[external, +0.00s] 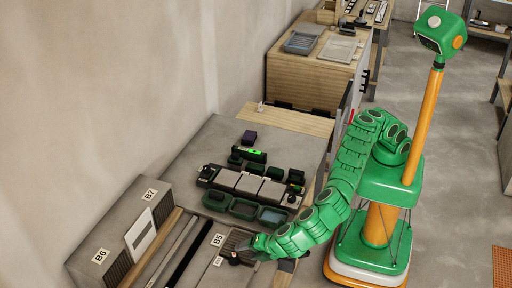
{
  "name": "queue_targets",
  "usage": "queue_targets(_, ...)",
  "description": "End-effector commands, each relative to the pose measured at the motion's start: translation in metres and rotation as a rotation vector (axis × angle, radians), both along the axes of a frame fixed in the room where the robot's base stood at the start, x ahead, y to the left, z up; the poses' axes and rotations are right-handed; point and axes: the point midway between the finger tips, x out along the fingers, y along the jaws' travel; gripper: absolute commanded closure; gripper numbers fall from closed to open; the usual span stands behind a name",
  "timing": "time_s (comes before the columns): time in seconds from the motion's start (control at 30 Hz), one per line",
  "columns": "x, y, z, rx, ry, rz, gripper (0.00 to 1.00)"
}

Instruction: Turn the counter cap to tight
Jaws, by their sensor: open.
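My gripper (246,248) is at the lower middle of the external view, low over the block labelled B5 (217,240). Its fingers are small and dark here; it is open, and I see nothing held in it. I cannot make out for certain which part is the counter cap. A dark rack with a row of grey tiles (249,184) lies on the grey worktop, beyond my gripper. Small dark round parts sit at the rack's left end (206,172) and right end (293,198). Any tight mark is too small to read.
Green-rimmed trays (243,209) lie in front of the rack. A device with a bright green display (252,154) and a dark purple block (249,137) stand behind it. Blocks labelled B6 (100,256) and B7 (150,194) stand at left. The worktop's far left is clear.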

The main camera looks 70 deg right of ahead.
Motion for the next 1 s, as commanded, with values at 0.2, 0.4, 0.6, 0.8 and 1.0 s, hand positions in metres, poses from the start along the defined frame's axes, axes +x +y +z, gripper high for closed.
queue_targets(0.2, -0.005, -0.001, -0.007, -0.348, -0.107, 0.309, 0.42)
queue_targets(0.4, -0.012, -0.001, -0.013, -0.695, -0.209, 0.573, 0.42)
queue_targets(0.6, -0.016, -0.001, -0.017, -0.981, -0.284, 0.755, 0.42)
queue_targets(0.8, -0.018, 0.0, -0.019, -1.1, -0.314, 0.826, 0.42)
queue_targets(1.0, -0.006, 0.001, -0.026, -1.107, -0.313, 0.832, 0.42)
